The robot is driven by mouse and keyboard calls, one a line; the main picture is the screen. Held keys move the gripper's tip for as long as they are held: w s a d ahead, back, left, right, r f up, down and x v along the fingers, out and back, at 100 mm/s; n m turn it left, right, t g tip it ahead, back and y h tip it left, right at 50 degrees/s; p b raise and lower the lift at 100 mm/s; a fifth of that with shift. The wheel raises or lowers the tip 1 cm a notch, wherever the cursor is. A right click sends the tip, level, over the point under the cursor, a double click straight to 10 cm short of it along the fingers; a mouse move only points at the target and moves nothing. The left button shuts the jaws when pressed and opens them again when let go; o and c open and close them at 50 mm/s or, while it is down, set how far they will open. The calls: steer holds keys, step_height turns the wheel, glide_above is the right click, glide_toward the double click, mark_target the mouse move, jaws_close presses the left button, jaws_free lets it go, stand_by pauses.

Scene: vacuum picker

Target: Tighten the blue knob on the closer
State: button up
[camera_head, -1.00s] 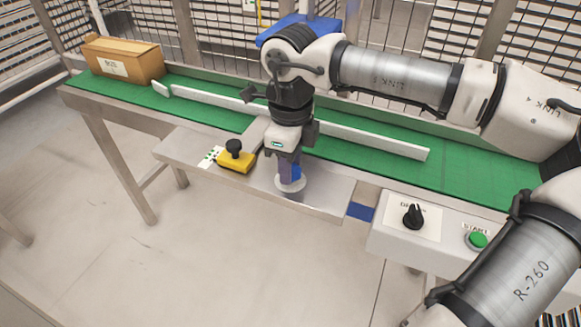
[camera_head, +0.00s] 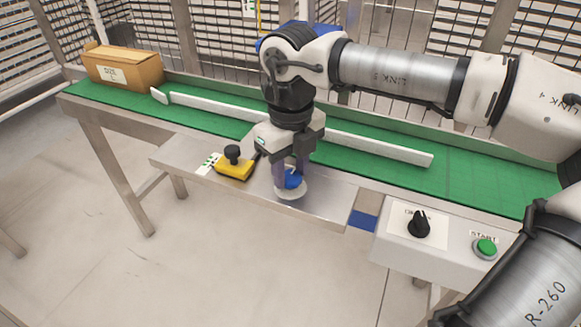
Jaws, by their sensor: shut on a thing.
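The blue knob (camera_head: 292,181) sits on a round pale base (camera_head: 290,193) on the steel side shelf in front of the belt. My gripper (camera_head: 290,174) points down over it, its purple-tinted fingers shut on the knob and partly hiding it. The gripper body is turned at an angle. A yellow block with a black knob (camera_head: 235,166) stands just left of my gripper, apart from it. I cannot tell which of these parts is called the closer.
A green conveyor belt (camera_head: 470,184) runs behind the shelf, with a white guide rail (camera_head: 385,150) along it. A cardboard box (camera_head: 122,68) stands on its left end. A control box with a black dial (camera_head: 418,224) and green start button (camera_head: 486,247) is at right.

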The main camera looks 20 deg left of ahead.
mark_target(291, 177)
steer(key=o, duration=1)
step_height(291, 177, up, 14)
steer(key=p, duration=0.3)
steer(key=shift+s+f, duration=0.1)
steer(key=shift+f, duration=0.05)
